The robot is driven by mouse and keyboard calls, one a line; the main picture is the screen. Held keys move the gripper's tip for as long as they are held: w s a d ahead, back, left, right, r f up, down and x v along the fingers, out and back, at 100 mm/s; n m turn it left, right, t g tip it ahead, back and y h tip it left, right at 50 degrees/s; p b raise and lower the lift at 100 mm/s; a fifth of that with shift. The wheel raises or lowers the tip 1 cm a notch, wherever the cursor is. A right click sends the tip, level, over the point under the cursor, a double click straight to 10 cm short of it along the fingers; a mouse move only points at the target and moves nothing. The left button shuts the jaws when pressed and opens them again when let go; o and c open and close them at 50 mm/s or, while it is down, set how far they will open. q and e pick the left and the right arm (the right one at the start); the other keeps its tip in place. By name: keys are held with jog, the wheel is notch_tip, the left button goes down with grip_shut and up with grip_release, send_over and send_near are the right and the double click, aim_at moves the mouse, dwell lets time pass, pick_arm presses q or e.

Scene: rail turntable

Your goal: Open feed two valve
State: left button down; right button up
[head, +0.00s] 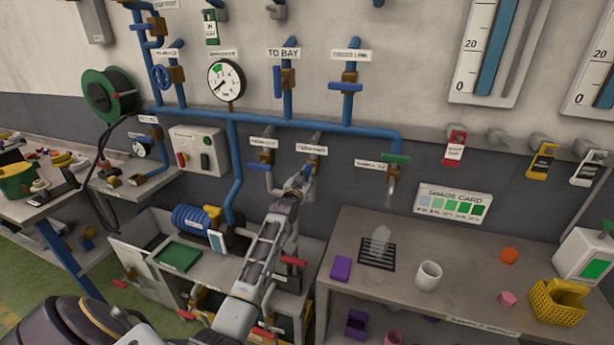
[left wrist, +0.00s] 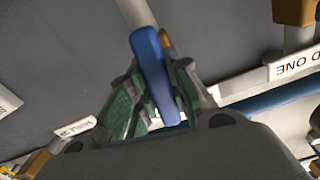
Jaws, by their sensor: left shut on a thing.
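The feed two valve's brass body (head: 314,158) sits on a pipe below the blue wall pipe, behind a small label (head: 311,148) too blurred to read surely. My left gripper (head: 300,185) is at this valve, in front of its lower part, and hides the handle in the head view. In the left wrist view, my left gripper (left wrist: 156,95) is shut on the valve's blue lever handle (left wrist: 150,65), with green pads on both sides. The neighbouring valve (head: 267,156) is just left; its label ending "D ONE" (left wrist: 295,65) shows in the left wrist view. My right gripper is not in view.
The blue pipe (head: 300,124) runs along the wall above. A green-handled valve (head: 396,160) hangs to the right. A gauge (head: 227,79) and the TO BAY valve (head: 285,78) are higher up. A grey table (head: 460,290) with a white cup (head: 428,275) stands right.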

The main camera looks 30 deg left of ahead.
pick_arm(q)
jog(key=shift+f, duration=0.1)
jog(key=c, duration=1.3)
grip_release()
jog(key=shift+v, duration=6)
jog(key=shift+d, duration=0.1)
